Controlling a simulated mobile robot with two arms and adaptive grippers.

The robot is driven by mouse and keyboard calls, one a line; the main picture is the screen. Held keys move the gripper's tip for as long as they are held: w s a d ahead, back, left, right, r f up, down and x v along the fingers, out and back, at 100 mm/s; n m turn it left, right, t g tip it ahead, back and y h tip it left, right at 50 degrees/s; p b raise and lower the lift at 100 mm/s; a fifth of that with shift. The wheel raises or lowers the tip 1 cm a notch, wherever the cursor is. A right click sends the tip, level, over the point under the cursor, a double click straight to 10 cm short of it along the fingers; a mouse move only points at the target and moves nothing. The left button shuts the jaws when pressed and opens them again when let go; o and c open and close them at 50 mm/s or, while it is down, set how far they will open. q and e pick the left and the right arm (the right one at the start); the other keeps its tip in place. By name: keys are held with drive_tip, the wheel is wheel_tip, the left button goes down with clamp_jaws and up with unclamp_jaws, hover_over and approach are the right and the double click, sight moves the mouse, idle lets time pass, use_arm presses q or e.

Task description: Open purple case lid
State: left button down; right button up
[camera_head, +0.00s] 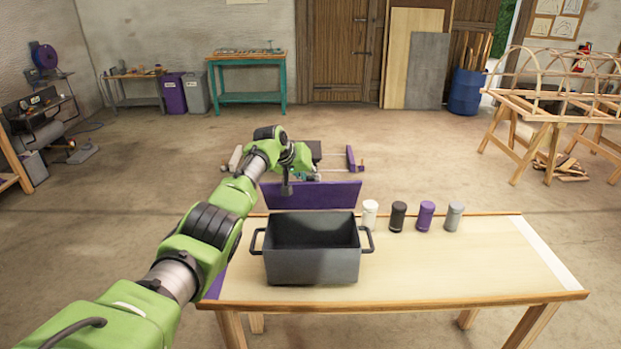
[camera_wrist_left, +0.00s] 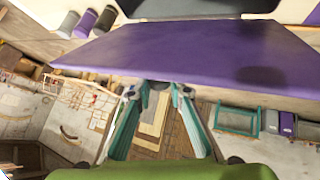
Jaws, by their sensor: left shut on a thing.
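The case has a dark grey box body (camera_head: 312,265) with side handles, standing on the table with its open inside showing. Its purple lid (camera_head: 325,196) stands raised along the back of the box, and the box is uncovered. In the left wrist view the lid (camera_wrist_left: 200,55) fills the upper middle. My left gripper (camera_head: 287,187) is at the lid's upper edge, left of its middle. In the wrist view the left gripper's teal fingers (camera_wrist_left: 164,92) close in at the lid's edge, shut on it; the exact contact is hard to see. My right gripper is not in view.
The wooden table (camera_head: 440,275) has bare room right of the box. White (camera_head: 370,213), dark (camera_head: 398,216), purple (camera_head: 426,215) and grey (camera_head: 454,216) jars stand in a row at its back edge. My left arm crosses the table's left side.

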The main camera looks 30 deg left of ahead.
use_arm(q)
drive_tip(key=shift+w+r, duration=0.1)
drive_tip(key=shift+r, duration=0.1)
drive_tip(key=c, duration=1.9)
unclamp_jaws()
drive_tip(key=shift+f, duration=0.1)
drive_tip(key=v, duration=1.2)
drive_tip(key=shift+c, duration=0.3)
